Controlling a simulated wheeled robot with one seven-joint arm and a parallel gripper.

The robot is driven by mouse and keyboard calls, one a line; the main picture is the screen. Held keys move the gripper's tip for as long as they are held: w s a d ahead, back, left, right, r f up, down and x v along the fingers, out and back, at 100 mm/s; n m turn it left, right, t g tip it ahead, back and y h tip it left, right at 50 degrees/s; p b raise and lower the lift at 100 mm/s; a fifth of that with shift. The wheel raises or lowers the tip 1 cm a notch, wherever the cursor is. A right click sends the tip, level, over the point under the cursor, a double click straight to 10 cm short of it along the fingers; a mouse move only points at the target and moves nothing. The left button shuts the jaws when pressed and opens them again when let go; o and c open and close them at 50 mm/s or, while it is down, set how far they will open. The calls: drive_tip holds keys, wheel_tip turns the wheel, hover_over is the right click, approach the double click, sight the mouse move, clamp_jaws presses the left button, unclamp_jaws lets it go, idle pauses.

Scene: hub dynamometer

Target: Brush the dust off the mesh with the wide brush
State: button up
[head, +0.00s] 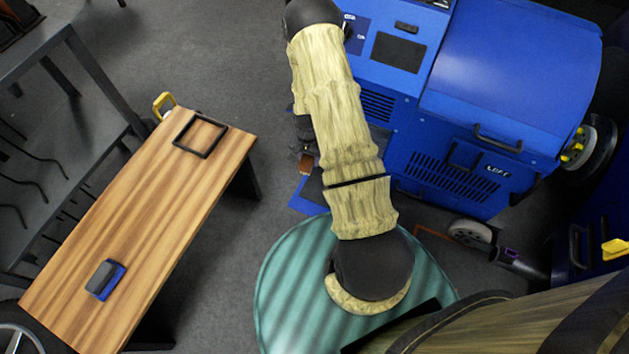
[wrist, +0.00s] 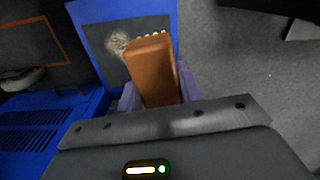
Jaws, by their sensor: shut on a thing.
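The wide brush, with a brown block (wrist: 152,75) and pale bristles along its far edge, is held between the fingers of my gripper (wrist: 158,92). In the head view the brush (head: 306,164) shows as a small brown piece beside my sleeved arm, below my dark gripper (head: 304,148). The mesh (wrist: 98,45) is a dark grey panel in a blue frame, beyond the brush. A pale dust patch (wrist: 117,42) lies on it, just left of the bristles. I cannot tell whether the bristles touch the mesh. In the head view my arm hides most of the mesh's frame (head: 300,207).
A blue machine (head: 510,75) stands close on the right. A wooden bench (head: 150,215) at left carries a black square frame (head: 200,136) and a blue-and-black block (head: 105,280). A round teal surface (head: 285,285) lies below my arm.

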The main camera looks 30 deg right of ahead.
wheel_tip(320, 180, down, 10)
drive_tip(key=d+m+b, duration=0.1)
drive_tip(key=b, duration=0.6)
drive_tip(key=shift+s+d+m, duration=0.25)
drive_tip(key=shift+d+m, duration=0.05)
drive_tip(key=shift+f, duration=0.15)
